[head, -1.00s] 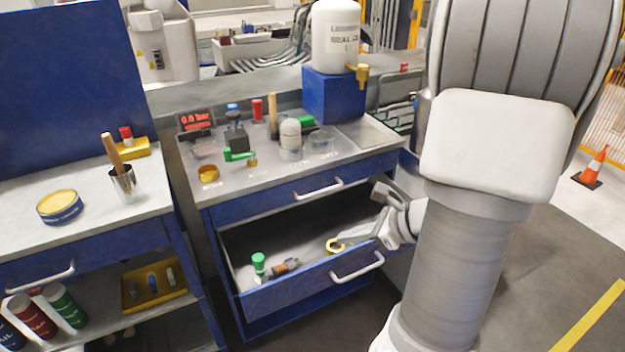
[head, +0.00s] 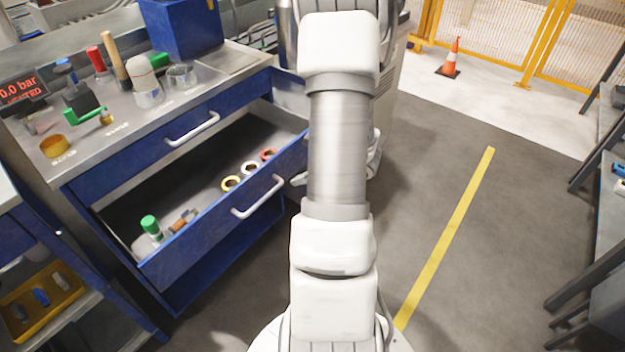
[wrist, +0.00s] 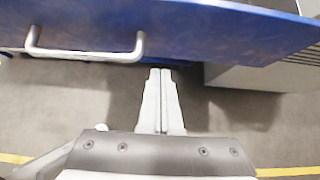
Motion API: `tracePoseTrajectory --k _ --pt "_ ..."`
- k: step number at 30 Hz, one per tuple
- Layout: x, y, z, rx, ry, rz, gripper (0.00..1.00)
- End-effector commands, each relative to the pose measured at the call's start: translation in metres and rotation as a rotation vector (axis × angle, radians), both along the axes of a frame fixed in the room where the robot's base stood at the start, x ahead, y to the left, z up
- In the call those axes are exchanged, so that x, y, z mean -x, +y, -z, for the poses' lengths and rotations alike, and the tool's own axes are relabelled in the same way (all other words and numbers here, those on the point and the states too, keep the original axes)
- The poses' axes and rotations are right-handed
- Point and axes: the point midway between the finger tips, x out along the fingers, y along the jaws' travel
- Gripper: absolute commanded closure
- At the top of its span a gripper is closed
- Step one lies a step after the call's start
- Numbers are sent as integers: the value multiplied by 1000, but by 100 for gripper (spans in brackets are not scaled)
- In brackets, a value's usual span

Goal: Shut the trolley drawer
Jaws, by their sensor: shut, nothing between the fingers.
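The blue trolley drawer (head: 215,221) stands pulled open in the head view, with its grey handle (head: 258,198) on the front. Inside lie a green-capped bottle, a small brown-and-grey item and several rings (head: 231,184). In the wrist view the drawer front (wrist: 200,32) runs across the top, with the handle (wrist: 85,53) at the upper left. My gripper (wrist: 160,72) is shut and empty, its fingertips pointing at the drawer's lower edge, right of the handle. I cannot tell whether they touch it.
The trolley top (head: 190,108) carries a clear jar, a gold dish and tools. A second, closed drawer (head: 170,146) sits above the open one. The floor (head: 440,220) to the right is open, with a yellow line and a distant orange cone (head: 452,58).

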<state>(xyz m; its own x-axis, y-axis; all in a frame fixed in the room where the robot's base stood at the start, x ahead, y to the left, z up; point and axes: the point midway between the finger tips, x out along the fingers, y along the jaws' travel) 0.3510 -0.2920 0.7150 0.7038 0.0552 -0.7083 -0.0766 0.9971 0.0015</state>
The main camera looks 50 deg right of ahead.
Motion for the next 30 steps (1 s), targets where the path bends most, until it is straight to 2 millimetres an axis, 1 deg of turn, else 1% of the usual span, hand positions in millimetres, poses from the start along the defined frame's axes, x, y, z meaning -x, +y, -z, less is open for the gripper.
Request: tracePoseTrajectory --k 1,3,7,11,23,26,30 --pt "-11 2 -2 3 -2 -6 100" --pt "-20 2 -2 3 -3 -4 100" --pt "-32 3 -2 3 -1 -3 100" --pt "-37 3 -3 1 -2 -1 100" --pt "-38 3 -3 1 -2 -1 100" --pt "-42 4 -3 1 -2 -3 100" --pt "-54 5 -3 2 -2 -5 100"
